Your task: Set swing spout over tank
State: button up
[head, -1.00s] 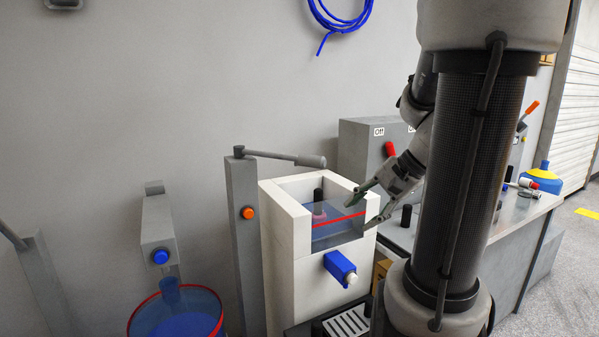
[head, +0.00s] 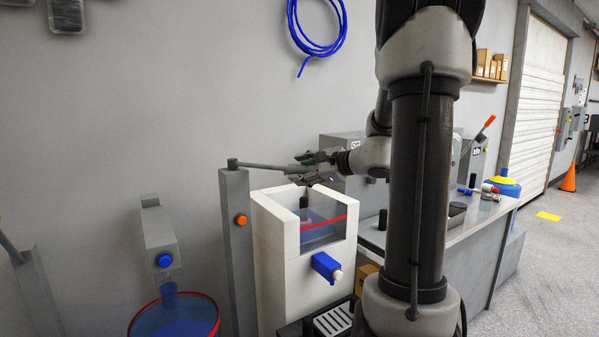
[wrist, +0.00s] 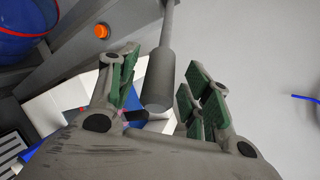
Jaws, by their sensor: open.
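The swing spout (head: 265,166) is a grey bar on top of a grey post with an orange button. It points right, with a thicker cylindrical end that shows in the wrist view (wrist: 159,82). The tank (head: 273,245) is a white open-topped box with a clear window and a red line, right of the post. In the head view the spout passes at the tank's back edge; whether it is over the opening is unclear. My gripper (head: 297,169) is open at the spout's end. In the wrist view its green-padded fingers (wrist: 163,66) stand on both sides of that end.
A blue valve (head: 326,267) juts from the tank's front. A clear blue bucket with a red rim (head: 208,300) stands at left below a grey dispenser (head: 157,232). A grey bench (head: 470,230) lies at right. Blue tubing (head: 318,48) hangs on the wall.

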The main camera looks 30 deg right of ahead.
jog(key=shift+w+a+f, duration=0.2)
jog(key=shift+w, duration=0.4)
jog(key=shift+c, duration=0.2)
grip_shut()
